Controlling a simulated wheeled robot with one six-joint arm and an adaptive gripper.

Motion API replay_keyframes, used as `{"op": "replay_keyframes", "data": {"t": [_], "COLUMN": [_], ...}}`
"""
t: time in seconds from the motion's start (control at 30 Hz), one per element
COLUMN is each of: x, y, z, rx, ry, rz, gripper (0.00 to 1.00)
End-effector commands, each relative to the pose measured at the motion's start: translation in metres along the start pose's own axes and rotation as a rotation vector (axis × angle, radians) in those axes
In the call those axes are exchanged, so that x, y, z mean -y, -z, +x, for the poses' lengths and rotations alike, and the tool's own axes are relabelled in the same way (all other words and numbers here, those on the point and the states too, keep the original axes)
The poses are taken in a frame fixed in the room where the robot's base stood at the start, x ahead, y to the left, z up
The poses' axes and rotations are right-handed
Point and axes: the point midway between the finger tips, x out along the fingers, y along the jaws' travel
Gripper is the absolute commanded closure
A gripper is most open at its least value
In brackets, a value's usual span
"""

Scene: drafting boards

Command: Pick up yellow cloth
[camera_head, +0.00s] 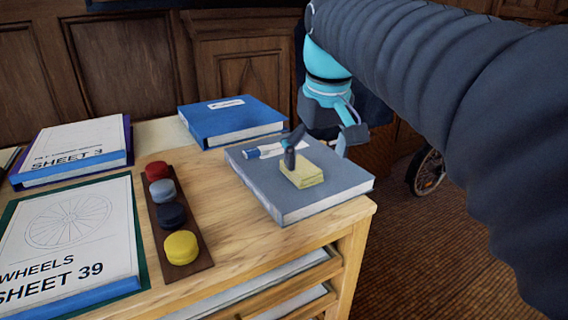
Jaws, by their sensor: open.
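The yellow cloth (303,174) is a small folded pad. It lies on top of a grey-blue book (325,190) at the right end of the wooden desk. My gripper (316,158) is open beside and just above the cloth. One dark finger reaches down at the cloth's back left edge, and the other finger is to the right, behind it. I cannot tell whether a finger touches the cloth.
A blue and white tube (263,151) lies on the same book, left of my gripper. A blue book (232,120) lies behind. A wooden strip (194,243) holds several coloured discs. Sheet-covered books (70,235) fill the left. The desk's right edge is close.

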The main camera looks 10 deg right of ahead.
Motion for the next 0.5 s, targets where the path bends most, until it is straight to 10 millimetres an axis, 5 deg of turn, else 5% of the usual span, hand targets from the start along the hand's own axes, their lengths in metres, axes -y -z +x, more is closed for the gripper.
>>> {"op": "replay_keyframes", "data": {"t": [0.2, 0.5], "x": [-0.012, -0.019], "y": [0.066, 0.106], "z": [-0.028, -0.042], "rx": [0.111, 0.203], "ry": [0.024, 0.050], "rz": [-0.072, -0.133], "gripper": [0.08, 0.08]}}
